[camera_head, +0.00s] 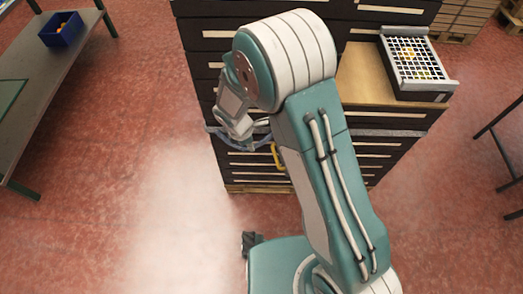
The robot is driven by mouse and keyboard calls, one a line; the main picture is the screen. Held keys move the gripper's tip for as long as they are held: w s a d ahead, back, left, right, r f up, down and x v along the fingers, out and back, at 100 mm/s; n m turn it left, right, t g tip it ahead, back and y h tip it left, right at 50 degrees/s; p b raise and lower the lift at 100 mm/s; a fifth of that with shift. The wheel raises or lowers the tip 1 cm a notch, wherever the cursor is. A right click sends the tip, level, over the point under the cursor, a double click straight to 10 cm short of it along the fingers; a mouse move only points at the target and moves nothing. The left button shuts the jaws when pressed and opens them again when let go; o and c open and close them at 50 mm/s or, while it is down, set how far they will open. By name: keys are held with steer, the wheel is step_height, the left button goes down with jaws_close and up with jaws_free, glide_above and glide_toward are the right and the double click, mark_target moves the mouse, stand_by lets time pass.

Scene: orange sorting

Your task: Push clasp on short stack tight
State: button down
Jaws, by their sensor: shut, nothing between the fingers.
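A tall block of dark crates or drawers with pale front strips (213,58) stands ahead of me. The lower, short stack has a bare wooden top (362,82) at its right. A grey strap (395,133) runs across its front below that top. My gripper (240,128) is shut and empty at the stack's left front, close to the strap. Whether it touches the strap or yellow piece cannot be told. My arm hides the middle of the stack.
A tray with a white grid (416,60) and orange things under it sits on the wooden top. A grey table (62,75) with a blue bin (61,29) stands at left. Dark table legs (497,150) show at right. The red floor (120,165) at left is clear.

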steer(key=w+d+f, duration=0.1)
steer(key=d+f, duration=0.5)
steer(key=f, duration=0.3)
steer(key=shift+w+d+f, duration=0.15)
steer(key=shift+w+f, duration=0.05)
stand_by(0.3)
